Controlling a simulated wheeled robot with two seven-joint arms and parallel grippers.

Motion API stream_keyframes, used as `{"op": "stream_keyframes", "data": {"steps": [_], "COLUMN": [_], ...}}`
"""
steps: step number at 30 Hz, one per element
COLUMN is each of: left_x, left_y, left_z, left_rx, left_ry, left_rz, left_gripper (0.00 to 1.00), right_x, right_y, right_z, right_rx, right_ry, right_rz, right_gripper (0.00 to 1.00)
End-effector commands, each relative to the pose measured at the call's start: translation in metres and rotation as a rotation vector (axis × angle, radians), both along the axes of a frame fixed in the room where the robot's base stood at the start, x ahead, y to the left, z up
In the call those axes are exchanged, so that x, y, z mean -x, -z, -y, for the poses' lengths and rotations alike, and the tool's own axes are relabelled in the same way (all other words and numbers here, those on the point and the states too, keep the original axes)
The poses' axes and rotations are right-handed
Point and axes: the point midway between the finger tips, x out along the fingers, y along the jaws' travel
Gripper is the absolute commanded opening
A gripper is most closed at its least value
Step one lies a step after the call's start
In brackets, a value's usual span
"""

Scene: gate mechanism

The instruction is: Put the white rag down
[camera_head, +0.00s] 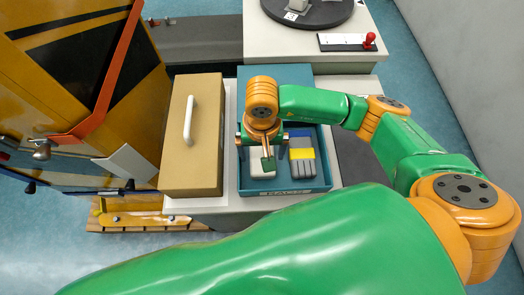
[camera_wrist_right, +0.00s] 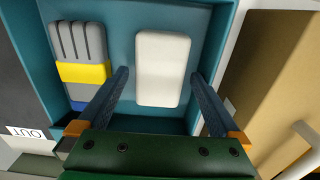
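The white rag (camera_wrist_right: 163,68) is a pale, rounded block lying in the teal tray (camera_head: 243,183). In the head view the rag (camera_head: 262,170) is partly covered by my right gripper (camera_head: 262,158), which points down over it. In the right wrist view the two fingers of this gripper (camera_wrist_right: 157,100) are spread wide, one on each side of the rag, with visible gaps between. The rag appears to rest on the tray floor. My left gripper is not in view.
A grey bundle with a yellow band (camera_head: 302,158) lies in the tray to the right of the rag. A tan box (camera_head: 206,150) with a white handle (camera_head: 189,120) stands left of the tray. A red-knobbed lever (camera_head: 369,41) and a dark disc (camera_head: 320,14) are behind.

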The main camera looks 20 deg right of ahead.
Motion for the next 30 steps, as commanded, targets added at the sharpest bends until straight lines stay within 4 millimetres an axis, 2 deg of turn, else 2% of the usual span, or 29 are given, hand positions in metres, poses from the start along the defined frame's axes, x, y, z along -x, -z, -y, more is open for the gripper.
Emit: {"op": "stream_keyframes", "data": {"steps": [5, 7, 13, 18, 30], "left_x": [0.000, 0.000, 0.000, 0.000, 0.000], "left_y": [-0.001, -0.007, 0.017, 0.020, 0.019], "left_z": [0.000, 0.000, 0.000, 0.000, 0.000], "left_rx": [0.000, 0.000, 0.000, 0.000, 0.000], "left_ry": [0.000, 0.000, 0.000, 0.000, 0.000], "left_rz": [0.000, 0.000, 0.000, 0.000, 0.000], "left_gripper": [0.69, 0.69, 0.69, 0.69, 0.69], "right_x": [0.000, 0.001, -0.003, -0.002, -0.002], "right_y": [0.000, 0.002, -0.037, -0.064, -0.068], "right_z": [0.000, 0.000, 0.001, 0.002, 0.002], "right_rx": [0.000, 0.000, -0.001, -0.001, -0.001], "right_ry": [0.000, 0.001, -0.001, 0.000, 0.000], "right_rz": [0.000, -0.004, 0.010, 0.003, 0.001], "right_gripper": [1.00, 1.00, 1.00, 1.00, 1.00]}}
